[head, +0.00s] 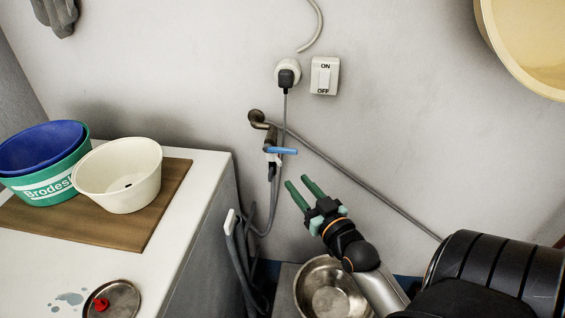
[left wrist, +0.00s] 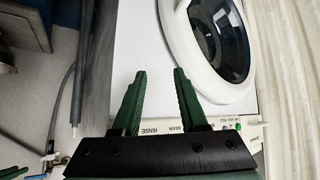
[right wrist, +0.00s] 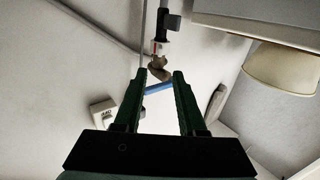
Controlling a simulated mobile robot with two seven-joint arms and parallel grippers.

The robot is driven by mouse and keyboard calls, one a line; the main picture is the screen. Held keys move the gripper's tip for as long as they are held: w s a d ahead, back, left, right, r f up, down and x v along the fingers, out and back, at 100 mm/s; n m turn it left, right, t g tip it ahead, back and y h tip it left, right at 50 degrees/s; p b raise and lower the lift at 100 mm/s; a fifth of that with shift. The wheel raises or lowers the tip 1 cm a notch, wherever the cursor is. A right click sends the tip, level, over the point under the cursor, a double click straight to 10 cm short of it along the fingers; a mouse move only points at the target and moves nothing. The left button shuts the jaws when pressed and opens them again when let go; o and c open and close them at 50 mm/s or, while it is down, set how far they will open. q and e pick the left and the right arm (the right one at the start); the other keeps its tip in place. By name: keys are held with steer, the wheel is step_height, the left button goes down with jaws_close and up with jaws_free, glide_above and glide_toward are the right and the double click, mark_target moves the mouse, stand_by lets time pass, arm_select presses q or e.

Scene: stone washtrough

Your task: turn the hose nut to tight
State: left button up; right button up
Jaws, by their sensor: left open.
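A tap with a blue lever (head: 282,150) sticks out from the wall in the head view. Below it is a pale collar with a red mark (head: 273,158), then a dark hose connector (head: 272,171); which part is the nut I cannot tell clearly. My right gripper (head: 297,181) is open and empty, to the right of and below the tap, apart from it. In the right wrist view, the blue lever (right wrist: 158,88) shows between the fingers, with the collar (right wrist: 157,47) and dark connector (right wrist: 169,22) beyond. My left gripper (left wrist: 160,75) is open and empty, over the washing machine's front.
The grey hose (head: 272,205) hangs beside the white machine (head: 195,215). A metal bowl (head: 328,288) stands below my right arm. Basins (head: 118,176) sit on a wooden board at the left. A socket plug (head: 287,77) and switch (head: 324,77) are above the tap.

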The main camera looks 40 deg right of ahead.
mark_target(281, 163)
steer(key=x, duration=0.9)
steer(key=shift+w, duration=0.15)
steer(key=shift+c, duration=0.2)
jaws_close()
